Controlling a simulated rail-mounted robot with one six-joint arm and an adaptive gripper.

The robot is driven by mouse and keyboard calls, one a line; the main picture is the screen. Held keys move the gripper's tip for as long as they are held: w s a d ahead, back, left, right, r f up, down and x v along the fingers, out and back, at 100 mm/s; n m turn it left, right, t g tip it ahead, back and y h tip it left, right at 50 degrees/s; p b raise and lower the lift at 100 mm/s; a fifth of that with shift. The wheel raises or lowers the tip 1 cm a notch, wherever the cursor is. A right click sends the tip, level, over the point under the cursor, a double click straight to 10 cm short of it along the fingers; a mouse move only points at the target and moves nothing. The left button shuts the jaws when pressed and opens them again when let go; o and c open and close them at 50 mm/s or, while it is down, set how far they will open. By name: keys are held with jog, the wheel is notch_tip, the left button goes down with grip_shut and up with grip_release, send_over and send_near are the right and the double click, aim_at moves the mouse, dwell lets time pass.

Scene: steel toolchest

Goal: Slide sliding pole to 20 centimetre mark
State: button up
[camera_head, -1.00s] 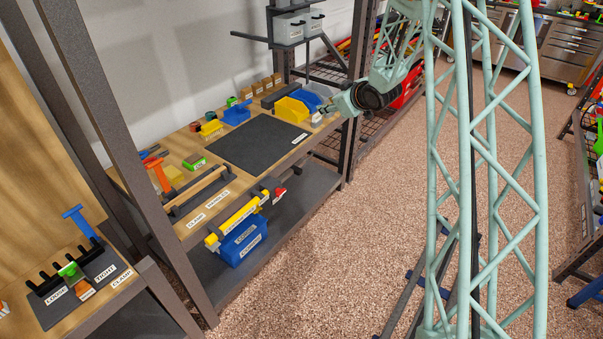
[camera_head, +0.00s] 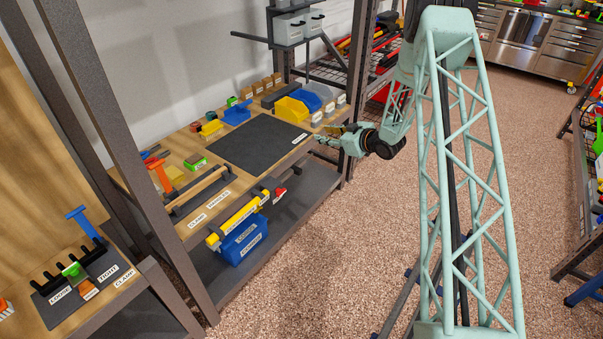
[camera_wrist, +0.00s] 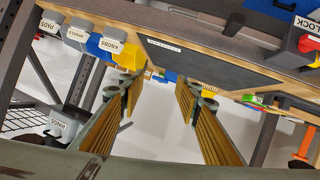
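A yellow bar (camera_head: 237,218), which looks like the sliding pole, runs along the bench's front edge in the head view. A dark block and a red knob (camera_head: 280,192) sit at its right end. Any centimetre marks are too small to read. The red knob also shows at the right edge of the wrist view (camera_wrist: 307,43), by a "LOCK" label. My gripper (camera_head: 328,141) is above the bench's front right corner, to the right of the bar and touching nothing. Its two fingers stand wide apart and empty in the wrist view (camera_wrist: 158,95).
The wooden bench top carries a dark mat (camera_head: 257,145), a yellow bin (camera_head: 291,110) and labelled boxes. Dark steel posts (camera_head: 160,170) frame the bench.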

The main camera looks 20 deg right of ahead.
jog(key=s+f+y+p, duration=0.1)
jog(key=s+f+y, duration=0.25)
jog(key=f, duration=0.65)
jog(key=t+y+p, duration=0.1)
jog(key=t+y, duration=0.1)
send_near(301, 172)
jog(key=s+d, duration=0.2)
jog(key=d, duration=0.1)
jog(key=shift+s+a+f, duration=0.2)
jog(key=shift+s+a, duration=0.1)
jog(key=shift+s, duration=0.3)
jog(key=shift+w+a, duration=0.1)
jog(key=shift+w, duration=0.05)
jog(key=shift+b+x, duration=0.35)
jog(key=shift+x, duration=6.35)
grip_shut()
